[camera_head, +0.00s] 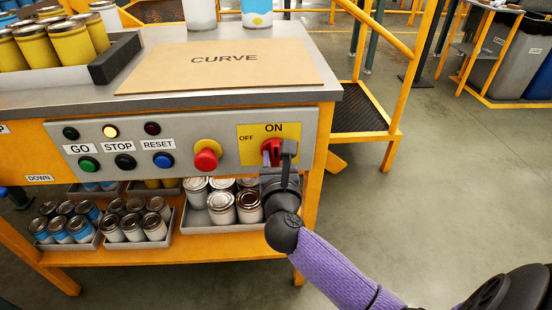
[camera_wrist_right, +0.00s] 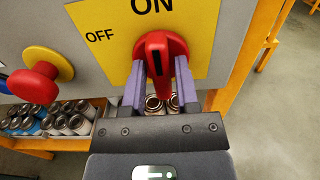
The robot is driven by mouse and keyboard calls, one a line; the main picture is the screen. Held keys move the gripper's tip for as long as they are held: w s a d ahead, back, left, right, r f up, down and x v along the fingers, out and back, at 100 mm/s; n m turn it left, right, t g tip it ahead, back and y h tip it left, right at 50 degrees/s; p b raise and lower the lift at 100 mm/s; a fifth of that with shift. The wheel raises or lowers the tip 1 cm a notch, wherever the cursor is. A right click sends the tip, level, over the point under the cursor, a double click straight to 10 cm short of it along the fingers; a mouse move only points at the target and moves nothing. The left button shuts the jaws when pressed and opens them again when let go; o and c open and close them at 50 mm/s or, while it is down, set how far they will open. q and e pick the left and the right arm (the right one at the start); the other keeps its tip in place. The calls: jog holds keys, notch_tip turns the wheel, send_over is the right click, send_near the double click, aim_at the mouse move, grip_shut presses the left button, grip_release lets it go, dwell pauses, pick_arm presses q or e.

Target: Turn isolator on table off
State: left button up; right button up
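The isolator is a red rotary handle (camera_head: 270,151) on a yellow plate (camera_head: 248,156) marked ON at the top and OFF at the left, at the right end of the grey control panel. In the right wrist view the red handle (camera_wrist_right: 158,58) stands upright with its black mark towards ON. My right gripper (camera_head: 279,158) is at the handle. Its two purple fingers (camera_wrist_right: 159,85) lie on either side of the handle's lower part, with small gaps seeming to show; contact is unclear. My left gripper is not in view.
A red emergency button (camera_head: 206,158) is left of the isolator, with GO, STOP and RESET buttons (camera_head: 124,161) further left. A cardboard sheet (camera_head: 225,72) marked CURVE lies on the table. Cans (camera_head: 221,207) stand on the shelf below.

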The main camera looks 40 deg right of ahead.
grip_shut()
